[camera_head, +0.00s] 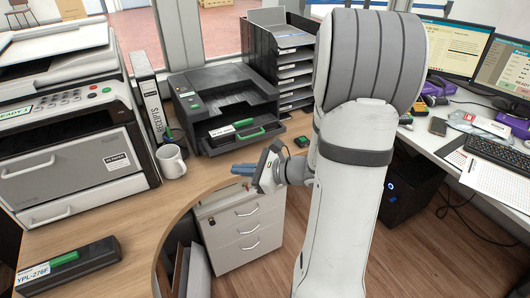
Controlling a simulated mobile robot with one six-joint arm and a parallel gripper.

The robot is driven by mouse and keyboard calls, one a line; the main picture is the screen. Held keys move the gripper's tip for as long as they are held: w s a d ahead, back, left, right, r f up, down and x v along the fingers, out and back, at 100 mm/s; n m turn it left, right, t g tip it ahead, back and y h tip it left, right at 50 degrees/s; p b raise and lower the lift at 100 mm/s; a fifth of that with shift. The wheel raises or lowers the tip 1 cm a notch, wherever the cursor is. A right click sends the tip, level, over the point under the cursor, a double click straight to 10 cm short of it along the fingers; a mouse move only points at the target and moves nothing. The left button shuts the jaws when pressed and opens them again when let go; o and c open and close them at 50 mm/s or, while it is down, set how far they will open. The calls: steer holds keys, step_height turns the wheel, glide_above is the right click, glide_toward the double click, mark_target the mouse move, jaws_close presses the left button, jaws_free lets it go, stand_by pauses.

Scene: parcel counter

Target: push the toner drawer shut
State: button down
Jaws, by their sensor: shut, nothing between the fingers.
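A black printer (188,99) stands on the wooden counter, with its toner drawer (214,147) pulled out at the front. A black cartridge with a white label and a green strip (249,133) shows in the drawer. My gripper (235,169) is in front of the drawer and to its lower right in the picture, with its bluish fingers pointing left. The fingers are shut and empty, and appear apart from the drawer. My forearm covers the area right of the printer.
A white mug (171,160) stands left of the drawer, close to the printer. A binder (149,100) and a large copier (70,140) stand further left. Another black cartridge (95,256) lies at the counter's front left.

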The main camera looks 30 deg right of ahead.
steer(key=w+d+f+m+t+h, duration=0.1)
steer(key=d+f+m+t+h, duration=0.1)
steer(key=d+m+t+h, duration=0.3)
steer(key=w+d+f+m+h, duration=0.1)
steer(key=w+d+f+m, duration=0.1)
steer(key=d+m, duration=0.35)
steer(key=n, duration=0.2)
glide_toward(254, 135)
steer(key=shift+w+a+f, duration=0.65)
steer(key=shift+a+f, duration=0.05)
steer(key=shift+a, duration=0.25)
steer(key=shift+w+y, duration=0.3)
steer(key=shift+w, duration=1.65)
steer(key=shift+w+b, duration=0.1)
steer(key=shift+b, duration=0.2)
steer(key=shift+w+a+b, duration=0.15)
steer(key=shift+w+b, duration=0.4)
steer(key=shift+w, duration=3.15)
steer(key=shift+w+a+b, duration=0.15)
steer(key=shift+w+b, duration=0.35)
steer(key=shift+w, duration=3.15)
steer(key=s+b, duration=0.1)
steer(key=s, duration=0.5)
steer(key=s+b, duration=0.2)
steer(key=s, duration=0.4)
steer(key=shift+s+d, duration=0.1)
steer(key=shift+d, duration=0.1)
